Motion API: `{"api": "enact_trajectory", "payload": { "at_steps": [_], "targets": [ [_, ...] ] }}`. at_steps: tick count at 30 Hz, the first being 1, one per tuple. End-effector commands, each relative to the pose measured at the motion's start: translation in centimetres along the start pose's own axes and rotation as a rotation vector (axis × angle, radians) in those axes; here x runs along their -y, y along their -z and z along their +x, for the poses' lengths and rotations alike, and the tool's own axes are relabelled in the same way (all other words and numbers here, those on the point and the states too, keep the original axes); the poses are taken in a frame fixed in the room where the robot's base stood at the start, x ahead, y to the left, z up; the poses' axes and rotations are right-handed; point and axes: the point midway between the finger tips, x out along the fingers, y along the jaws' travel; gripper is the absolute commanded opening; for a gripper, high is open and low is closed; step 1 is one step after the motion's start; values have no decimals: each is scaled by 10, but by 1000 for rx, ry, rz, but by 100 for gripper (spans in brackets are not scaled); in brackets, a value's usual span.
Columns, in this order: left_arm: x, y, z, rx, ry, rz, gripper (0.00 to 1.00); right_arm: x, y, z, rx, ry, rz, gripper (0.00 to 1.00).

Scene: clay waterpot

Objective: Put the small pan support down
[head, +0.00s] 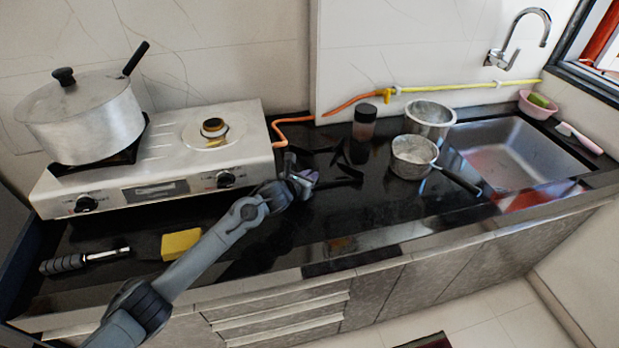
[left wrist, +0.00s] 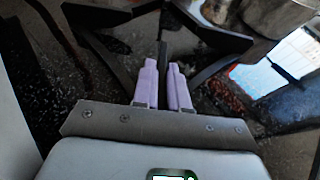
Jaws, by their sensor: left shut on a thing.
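The small pan support (head: 347,165) is a black frame with angled arms, over the black countertop right of the stove. It also shows in the left wrist view (left wrist: 215,35), spreading out beyond my fingers. My left gripper (head: 302,178) is shut on one thin bar of the support; the two pale purple fingertips (left wrist: 163,68) stand on either side of that bar. Dark on dark, I cannot tell whether the support touches the countertop. My right gripper is not in view.
The stove (head: 165,160) carries a large lidded pot (head: 85,115). A dark jar (head: 364,122) stands just behind the support, and a saucepan (head: 411,160) and a metal pot (head: 432,115) stand right of it. A yellow sponge (head: 181,243) lies at front left. The front middle countertop is clear.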

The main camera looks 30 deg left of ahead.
Motion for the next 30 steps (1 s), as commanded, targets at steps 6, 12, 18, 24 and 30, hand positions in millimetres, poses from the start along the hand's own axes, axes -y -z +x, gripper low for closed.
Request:
{"api": "enact_trajectory", "payload": {
  "at_steps": [6, 12, 18, 24, 30],
  "targets": [
    [0, -1, 0, 6, 0, -1, 0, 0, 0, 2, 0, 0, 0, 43],
    [0, 2, 1, 0, 0, -1, 38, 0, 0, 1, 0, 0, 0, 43],
    [0, 2, 1, 0, 0, 0, 38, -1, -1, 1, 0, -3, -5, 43],
    [0, -1, -2, 0, -1, 1, 38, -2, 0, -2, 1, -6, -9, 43],
    [-1, -2, -23, 1, -1, 3, 38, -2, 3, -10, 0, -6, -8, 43]
  ]
}}
